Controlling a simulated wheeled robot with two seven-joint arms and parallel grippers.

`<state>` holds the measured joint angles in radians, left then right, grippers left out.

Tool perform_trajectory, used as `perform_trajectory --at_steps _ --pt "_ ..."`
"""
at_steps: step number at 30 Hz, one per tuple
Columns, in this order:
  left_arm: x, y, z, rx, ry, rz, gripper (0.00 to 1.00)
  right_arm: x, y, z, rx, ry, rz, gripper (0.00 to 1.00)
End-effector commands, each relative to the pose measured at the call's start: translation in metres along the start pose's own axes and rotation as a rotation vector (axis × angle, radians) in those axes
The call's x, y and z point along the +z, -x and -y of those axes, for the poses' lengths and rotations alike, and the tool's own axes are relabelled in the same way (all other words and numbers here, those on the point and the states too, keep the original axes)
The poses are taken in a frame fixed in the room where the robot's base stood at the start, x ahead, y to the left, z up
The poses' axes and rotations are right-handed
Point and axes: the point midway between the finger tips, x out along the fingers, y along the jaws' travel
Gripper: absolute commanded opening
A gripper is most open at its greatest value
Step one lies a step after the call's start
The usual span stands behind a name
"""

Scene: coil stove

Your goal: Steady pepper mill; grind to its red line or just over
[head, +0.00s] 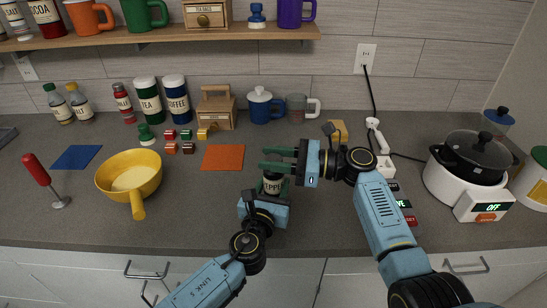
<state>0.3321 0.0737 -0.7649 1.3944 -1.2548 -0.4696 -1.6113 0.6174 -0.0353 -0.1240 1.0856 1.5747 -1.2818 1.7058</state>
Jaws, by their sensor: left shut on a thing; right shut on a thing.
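The pepper mill (272,184) stands on the counter near the middle of the head view, a dark body with a pale label reading "PEPP…". My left gripper (271,192) is shut on its lower body from the front. My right gripper (278,162) reaches in from the right, above the left one, with its green fingers shut at the mill's top. The fingers hide most of the top and part of the body. I cannot see a red line on the mill.
An orange mat (223,157) and a yellow pan (129,176) lie to the left. A white cooker (464,184) with a dark pot stands at the right.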

Motion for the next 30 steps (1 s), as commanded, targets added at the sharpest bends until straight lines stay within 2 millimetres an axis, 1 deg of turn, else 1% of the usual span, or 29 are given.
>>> perform_trajectory --at_steps 4,7,19,23,30 --pt "-0.0003 -0.0001 -0.0006 0.001 0.000 -0.001 0.20 -0.0006 -0.0002 -0.0005 -0.014 0.000 -0.001 0.14" --pt "-0.0003 -0.0001 -0.0006 0.001 0.000 -0.001 0.20 -0.0015 -0.0009 -0.0015 -0.058 0.000 -0.001 0.14" --pt "-0.0003 0.0000 -0.0003 0.001 -0.001 0.000 0.20 -0.0015 -0.0007 -0.0014 -0.358 0.000 -0.002 0.14" --pt "-0.0002 0.0000 -0.0003 0.001 -0.001 0.000 0.20 -0.0007 0.0001 -0.0005 -0.395 0.001 -0.001 0.14" --pt "-0.0001 -0.0001 -0.0004 0.001 0.000 0.000 0.20 -0.0006 0.0002 -0.0002 -0.397 0.001 -0.001 0.14"
